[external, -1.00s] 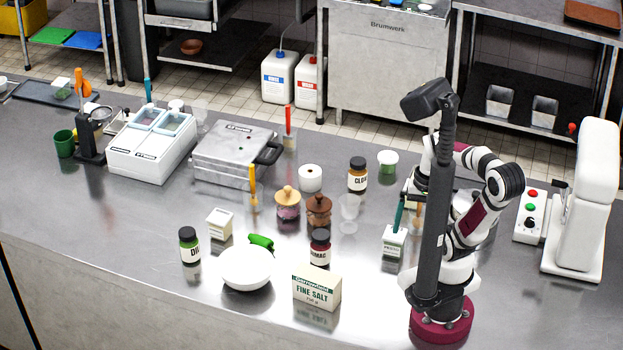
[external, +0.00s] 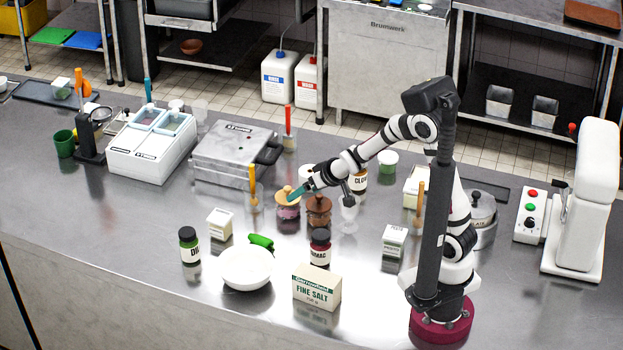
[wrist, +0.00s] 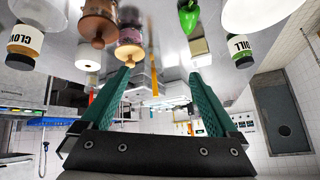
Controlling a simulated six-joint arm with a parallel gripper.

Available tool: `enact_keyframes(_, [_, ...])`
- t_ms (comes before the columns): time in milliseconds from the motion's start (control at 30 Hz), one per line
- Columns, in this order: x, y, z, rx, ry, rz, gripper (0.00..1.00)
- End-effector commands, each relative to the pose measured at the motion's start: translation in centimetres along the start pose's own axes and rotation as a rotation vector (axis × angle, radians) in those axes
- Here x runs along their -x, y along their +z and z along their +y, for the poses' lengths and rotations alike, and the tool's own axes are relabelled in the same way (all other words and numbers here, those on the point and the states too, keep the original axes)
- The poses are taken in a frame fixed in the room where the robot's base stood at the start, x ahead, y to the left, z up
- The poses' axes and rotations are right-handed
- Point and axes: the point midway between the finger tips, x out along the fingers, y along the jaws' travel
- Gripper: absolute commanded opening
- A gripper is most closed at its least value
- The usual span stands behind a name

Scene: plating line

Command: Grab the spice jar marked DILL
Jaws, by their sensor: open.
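The DILL jar (external: 189,246) stands upright at the counter's front left, with a dark lid, green contents and a white label. In the wrist view the DILL jar (wrist: 240,47) shows at the upper right, its label upside down. My gripper (external: 298,194) is in the middle of the counter, above and beside the two wooden-lidded jars, well to the right of the DILL jar and farther back. In the wrist view my gripper (wrist: 160,82) has its teal fingers spread apart with nothing held between them.
A white bowl (external: 246,268) and a small carton (external: 220,223) stand near the DILL jar. Wooden-lidded jars (external: 319,212), the SUMAC jar (external: 320,247), the CLOVE jar (external: 361,178) and a salt box (external: 317,287) stand farther right. The counter left of the DILL jar is clear.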

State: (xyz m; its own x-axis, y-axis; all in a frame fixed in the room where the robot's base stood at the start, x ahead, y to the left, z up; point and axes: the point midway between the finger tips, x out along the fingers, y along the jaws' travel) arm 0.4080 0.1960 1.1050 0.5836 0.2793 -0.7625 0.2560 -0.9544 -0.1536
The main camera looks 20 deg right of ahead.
Motion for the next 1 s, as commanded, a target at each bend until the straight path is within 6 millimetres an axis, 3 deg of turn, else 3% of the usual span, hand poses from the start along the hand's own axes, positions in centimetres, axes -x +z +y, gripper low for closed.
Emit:
enact_keyframes(33, [-3.7,-0.6,-3.8,0.093,-0.061,0.082,0.95])
enact_keyframes(100, [-7.5,-1.4,-9.3,0.21,-0.155,0.233,0.95])
enact_keyframes(200, [-10.4,-0.4,-15.6,0.331,-0.266,0.397,0.95])
enact_keyframes(300, [-11.4,0.9,-19.0,0.398,-0.333,0.49,0.95])
enact_keyframes(400, [-12.3,0.9,-20.5,0.419,-0.356,0.527,0.95])
enact_keyframes(600, [-15.9,-0.9,-22.4,0.421,-0.356,0.529,0.95])
enact_keyframes(1000, [-21.1,-2.9,-25.1,0.421,-0.354,0.526,0.95])
